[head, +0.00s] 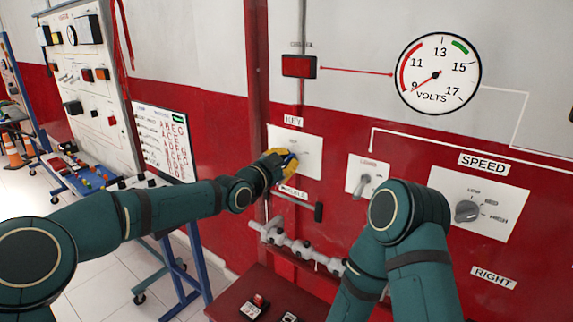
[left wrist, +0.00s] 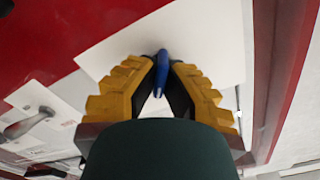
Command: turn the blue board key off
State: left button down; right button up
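The blue board key (head: 291,160) sits on a white plate (head: 308,143) labelled KEY on the red wall, near the centre of the head view. My left gripper (head: 287,157), with yellow fingers, is at this plate and partly covers the key. In the left wrist view the blue key (left wrist: 161,66) stands between the two fingertips (left wrist: 162,78), which close in on it from both sides and appear to touch it. The key's base is partly hidden by the fingers. My right gripper is not in view; only my right arm shows.
To the right are a lever switch (head: 363,186) and the SPEED knob (head: 467,211). A volts gauge (head: 438,74) and a red lamp (head: 299,66) are above. A black handle (head: 318,212) and grey pipe fittings (head: 300,247) lie below the key plate.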

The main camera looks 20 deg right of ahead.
pick_arm(q)
jog(key=n+b, duration=0.1)
jog(key=n, duration=0.3)
jog(key=shift+w+r+n+b, duration=0.1)
jog(key=shift+n+b, duration=0.4)
jog(key=shift+n, duration=1)
jog(key=c, duration=1.1)
grip_release()
jog(key=v, duration=1.2)
